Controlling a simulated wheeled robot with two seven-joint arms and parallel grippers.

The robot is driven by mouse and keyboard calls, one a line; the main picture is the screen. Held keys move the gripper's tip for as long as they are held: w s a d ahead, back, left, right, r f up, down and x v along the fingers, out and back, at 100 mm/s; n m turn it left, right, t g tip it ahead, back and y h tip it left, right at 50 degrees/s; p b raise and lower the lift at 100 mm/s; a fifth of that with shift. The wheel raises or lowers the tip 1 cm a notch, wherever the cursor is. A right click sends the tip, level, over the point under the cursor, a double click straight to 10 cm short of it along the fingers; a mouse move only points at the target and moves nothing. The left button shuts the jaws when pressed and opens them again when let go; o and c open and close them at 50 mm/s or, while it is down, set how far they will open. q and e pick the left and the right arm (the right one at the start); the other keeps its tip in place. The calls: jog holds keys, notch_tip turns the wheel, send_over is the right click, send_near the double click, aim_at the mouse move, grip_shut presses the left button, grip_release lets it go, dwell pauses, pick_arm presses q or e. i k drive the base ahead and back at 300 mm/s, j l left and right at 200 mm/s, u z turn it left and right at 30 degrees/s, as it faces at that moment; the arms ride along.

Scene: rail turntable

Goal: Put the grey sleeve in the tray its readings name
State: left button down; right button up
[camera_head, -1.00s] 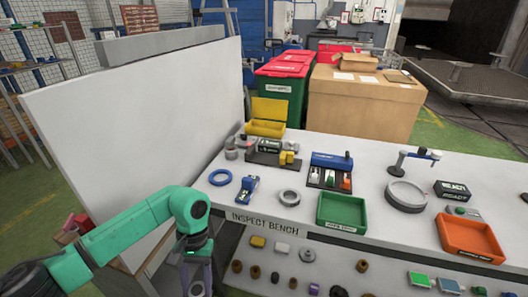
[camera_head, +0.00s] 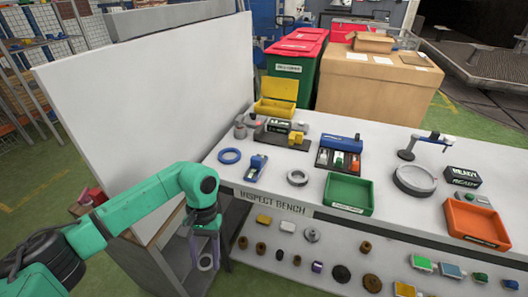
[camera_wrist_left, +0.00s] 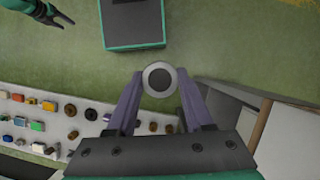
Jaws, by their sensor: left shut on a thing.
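My left gripper (camera_head: 205,256) is shut on the grey sleeve (camera_head: 206,268), which hangs in front of the bench's left end, clear of the bench top. In the left wrist view, the sleeve (camera_wrist_left: 147,79) sits between the fingertips of the left gripper (camera_wrist_left: 158,86), seen end-on as a ring. A green tray (camera_head: 348,209) stands at the bench's front edge, an orange tray (camera_head: 474,239) to its right and a yellow tray (camera_head: 274,111) at the back left. My right gripper (camera_wrist_left: 58,18) shows small at the wrist view's top left; its jaw state is unclear.
The inspect bench (camera_head: 262,204) bears a blue ring (camera_head: 230,152), a grey ring (camera_head: 297,185), a blue device (camera_head: 338,143), a round stand (camera_head: 414,192) and a black READY sign (camera_head: 463,174). A tall white panel (camera_head: 150,100) borders it. Small parts fill the lower shelf.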

aim_at(472, 226)
jog(key=l+z, duration=0.4)
jog(key=l, duration=0.4)
jog(key=l+z, duration=0.4)
jog(key=l, duration=0.4)
